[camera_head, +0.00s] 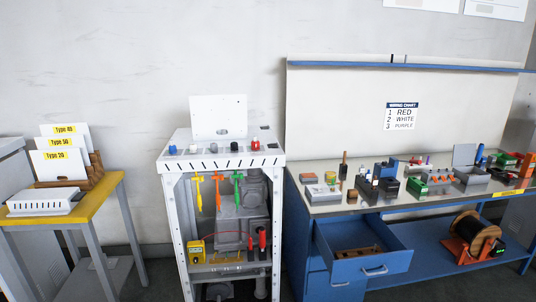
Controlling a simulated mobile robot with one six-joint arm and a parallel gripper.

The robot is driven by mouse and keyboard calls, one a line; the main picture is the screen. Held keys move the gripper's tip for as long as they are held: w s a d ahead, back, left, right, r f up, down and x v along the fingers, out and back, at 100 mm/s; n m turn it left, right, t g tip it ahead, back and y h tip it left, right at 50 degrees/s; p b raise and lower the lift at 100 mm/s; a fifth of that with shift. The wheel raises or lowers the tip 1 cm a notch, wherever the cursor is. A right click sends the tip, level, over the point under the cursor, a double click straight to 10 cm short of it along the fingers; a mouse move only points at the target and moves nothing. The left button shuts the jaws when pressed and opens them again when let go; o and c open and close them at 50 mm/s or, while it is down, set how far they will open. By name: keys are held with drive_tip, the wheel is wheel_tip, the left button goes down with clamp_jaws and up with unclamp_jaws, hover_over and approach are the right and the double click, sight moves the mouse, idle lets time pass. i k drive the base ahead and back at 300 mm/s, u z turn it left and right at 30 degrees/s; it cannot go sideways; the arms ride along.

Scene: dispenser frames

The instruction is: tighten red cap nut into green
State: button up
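A small red cap (255,144) sits near the right end of the top of a white metal frame (172,230). It stands in a row with a blue cap (172,149), a white or pale one (193,148) and a black one (234,146). It is too small to tell whether the red one is seated or loose. A green T-shaped part (238,187) hangs below the top at the right, beside an orange one (218,190) and a yellow one (197,188). My gripper is not in view.
A yellow-topped table (95,202) with Type-labelled cards stands left. A blue workbench (325,208) with many small parts stands right, its drawer (395,262) pulled open into the room. A yellow box (196,251) and red-handled tools (262,239) are inside the frame's lower part.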

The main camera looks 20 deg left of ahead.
sight(255, 144)
drive_tip(key=z, duration=0.05)
drive_tip(key=k, duration=0.25)
drive_tip(key=u, duration=1)
drive_tip(key=i, duration=1)
drive_tip(key=z, duration=0.2)
